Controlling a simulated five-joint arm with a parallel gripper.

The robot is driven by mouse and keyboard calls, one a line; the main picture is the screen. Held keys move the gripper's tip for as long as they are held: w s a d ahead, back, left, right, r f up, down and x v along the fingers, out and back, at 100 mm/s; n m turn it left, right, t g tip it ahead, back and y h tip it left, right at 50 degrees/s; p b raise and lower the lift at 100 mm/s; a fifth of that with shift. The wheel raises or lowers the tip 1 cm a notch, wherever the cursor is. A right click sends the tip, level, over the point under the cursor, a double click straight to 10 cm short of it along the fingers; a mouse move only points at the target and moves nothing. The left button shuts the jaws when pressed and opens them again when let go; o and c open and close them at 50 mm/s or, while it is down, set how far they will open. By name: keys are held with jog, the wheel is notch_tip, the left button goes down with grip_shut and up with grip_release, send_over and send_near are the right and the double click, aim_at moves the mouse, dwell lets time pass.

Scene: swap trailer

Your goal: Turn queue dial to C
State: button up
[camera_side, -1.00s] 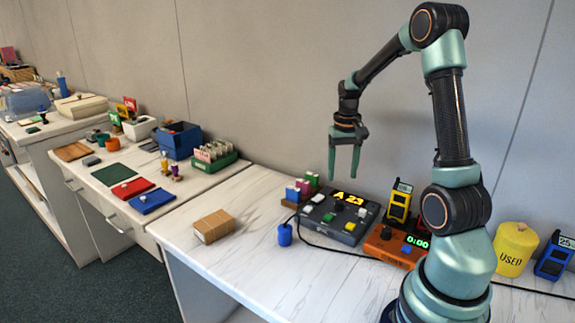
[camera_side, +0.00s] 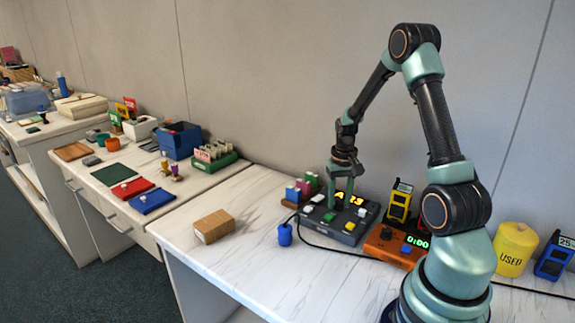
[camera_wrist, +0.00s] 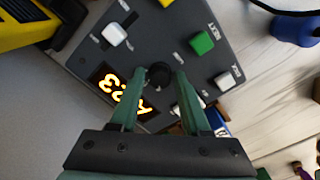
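The queue dial is a small black knob (camera_wrist: 158,75) on a dark grey control box (camera_side: 343,238), which also fills the middle of the wrist view (camera_wrist: 150,45). My gripper (camera_side: 341,207) is lowered over the box. In the wrist view my gripper's fingers (camera_wrist: 158,78) stand on either side of the knob, with a narrow gap seeming to show at each side. An orange lit display (camera_wrist: 118,90) beside the knob shows the letter A and digits. In the side view the fingers largely hide the knob, and its pointer direction cannot be read.
White and green buttons (camera_wrist: 202,43) surround the knob. An orange timer box (camera_side: 392,250) and a yellow handheld device (camera_side: 398,204) stand to the right. Coloured blocks (camera_side: 300,191) stand left of the box. A cardboard box (camera_side: 213,226) lies further left, with clear tabletop around it.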

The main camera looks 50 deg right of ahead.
grip_shut()
jog(key=shift+m, duration=0.3)
jog(key=m, duration=0.3)
jog(key=shift+m, duration=0.3)
jog(key=m, duration=0.4)
jog(key=shift+m, duration=0.3)
jog(key=m, duration=0.4)
jog(key=shift+m, duration=1.8)
jog(key=shift+d, duration=0.1)
